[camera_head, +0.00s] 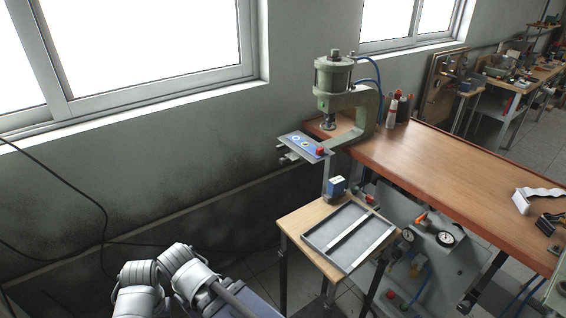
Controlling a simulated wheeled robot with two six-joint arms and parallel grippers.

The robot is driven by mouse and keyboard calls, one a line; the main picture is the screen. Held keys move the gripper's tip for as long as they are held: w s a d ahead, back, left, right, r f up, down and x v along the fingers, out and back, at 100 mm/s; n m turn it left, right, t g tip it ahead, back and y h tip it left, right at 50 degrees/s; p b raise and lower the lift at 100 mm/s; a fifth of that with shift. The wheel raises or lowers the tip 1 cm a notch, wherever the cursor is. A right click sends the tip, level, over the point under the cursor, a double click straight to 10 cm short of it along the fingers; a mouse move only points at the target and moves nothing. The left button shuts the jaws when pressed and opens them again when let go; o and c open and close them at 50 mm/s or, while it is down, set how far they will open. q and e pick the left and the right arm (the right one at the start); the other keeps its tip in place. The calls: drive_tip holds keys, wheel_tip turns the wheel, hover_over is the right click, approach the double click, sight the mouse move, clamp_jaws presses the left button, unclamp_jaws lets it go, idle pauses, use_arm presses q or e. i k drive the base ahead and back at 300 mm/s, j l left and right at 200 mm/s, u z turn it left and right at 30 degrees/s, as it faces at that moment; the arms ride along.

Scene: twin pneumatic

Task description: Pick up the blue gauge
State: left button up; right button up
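Pale grey arm links of mine show at the bottom left, but I see no left gripper fingers. I see no right gripper that I can make out.
The grey tray (322,237) with light strips covers much of the small table. A green pneumatic press (334,76) stands behind on the brown workbench (440,160). A control plate (304,145) with a red button juts out above the gauge. Pressure dials sit below the bench.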

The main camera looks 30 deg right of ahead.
sight(336, 186)
drive_tip(key=z, duration=1.55)
